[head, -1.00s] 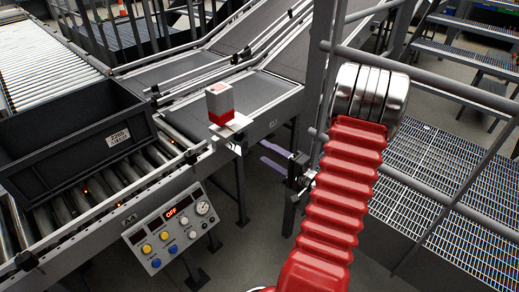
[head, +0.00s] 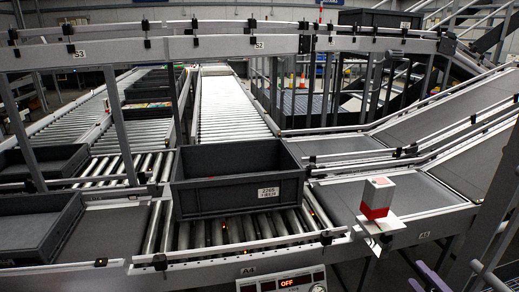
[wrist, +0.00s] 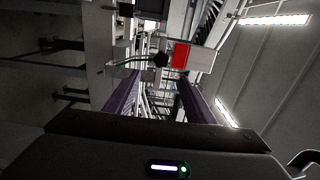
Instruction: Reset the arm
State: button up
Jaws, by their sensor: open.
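My gripper (wrist: 158,82) shows in the wrist view as two purple fingers, spread apart with nothing held between them. In the head view only part of my gripper (head: 430,279) shows, purple at the lower right edge. A red and white block (head: 376,198) stands on a small white bracket at the conveyor edge, up and left of my gripper. A red and white shape, likely that block, also shows beyond the fingers in the wrist view (wrist: 180,56).
A dark grey crate (head: 236,192) sits on the roller conveyor. A control panel (head: 283,283) reading OFF is cut off at the bottom. A grey belt (head: 425,192) runs right. An overhead rail (head: 215,48) crosses the back.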

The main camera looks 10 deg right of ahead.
jog(key=s+a+f+n+g+y, duration=0.2)
jog(key=s+a+g+y, duration=0.15)
jog(key=a+g, duration=0.55)
jog(key=s+a+f+n+g+y, duration=0.1)
jog(key=s+a+n+g+y, duration=0.25)
jog(key=a, duration=1.05)
jog(key=s+a+r+n+h, duration=0.1)
jog(key=a+r+n+h, duration=0.6)
jog(key=a+r+n, duration=0.5)
notch_tip(320, 180, up, 6)
jog(key=shift+s+a+f+h, duration=0.1)
jog(key=shift+s+a+h, duration=0.2)
jog(key=shift+a, duration=0.8)
